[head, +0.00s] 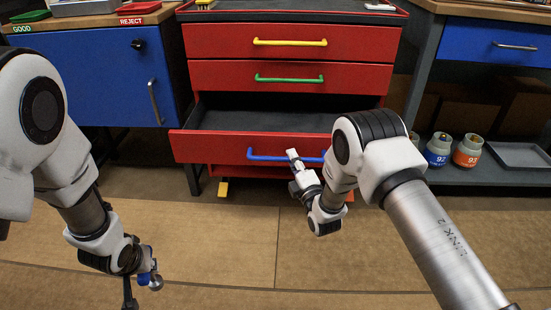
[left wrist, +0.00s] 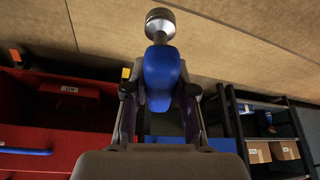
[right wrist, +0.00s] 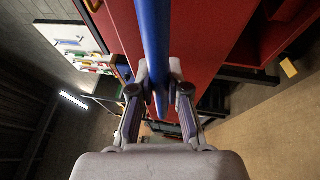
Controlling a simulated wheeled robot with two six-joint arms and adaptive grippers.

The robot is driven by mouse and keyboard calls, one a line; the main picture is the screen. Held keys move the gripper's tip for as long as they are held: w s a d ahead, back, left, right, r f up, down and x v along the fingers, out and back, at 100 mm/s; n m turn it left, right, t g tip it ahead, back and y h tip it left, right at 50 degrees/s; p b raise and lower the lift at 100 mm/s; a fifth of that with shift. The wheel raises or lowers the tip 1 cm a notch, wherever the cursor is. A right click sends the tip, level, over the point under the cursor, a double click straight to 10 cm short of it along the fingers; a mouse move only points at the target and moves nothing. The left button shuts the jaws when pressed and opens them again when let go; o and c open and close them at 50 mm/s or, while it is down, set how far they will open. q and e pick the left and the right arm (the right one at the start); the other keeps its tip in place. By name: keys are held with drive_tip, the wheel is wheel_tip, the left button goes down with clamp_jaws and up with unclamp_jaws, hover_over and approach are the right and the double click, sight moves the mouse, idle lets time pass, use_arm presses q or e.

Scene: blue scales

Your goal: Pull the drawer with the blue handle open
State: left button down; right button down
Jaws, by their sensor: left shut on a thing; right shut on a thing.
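The red drawer (head: 215,148) with the blue handle (head: 262,156) is the lowest one of the red cabinet. It stands pulled out, with its dark, empty-looking inside showing. My right gripper (head: 294,158) is at the handle's middle. In the right wrist view the fingers of my right gripper (right wrist: 159,92) are closed around the blue bar (right wrist: 152,35). My left gripper (head: 148,276) hangs low at the left, apart from the cabinet. In the left wrist view it is shut on a blue object (left wrist: 161,72) with a round silver end (left wrist: 160,25).
Drawers with a yellow handle (head: 290,42) and a green handle (head: 289,78) are shut above. A blue cabinet (head: 115,75) stands left. At right, a shelf holds a blue-labelled jar (head: 438,150), an orange-labelled jar (head: 468,151) and a grey tray (head: 520,155). The front floor is clear.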

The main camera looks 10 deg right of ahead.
drive_tip(key=c, duration=1.1)
unclamp_jaws()
drive_tip(key=shift+c, duration=0.2)
drive_tip(key=v, duration=1.2)
drive_tip(key=shift+f, duration=0.1)
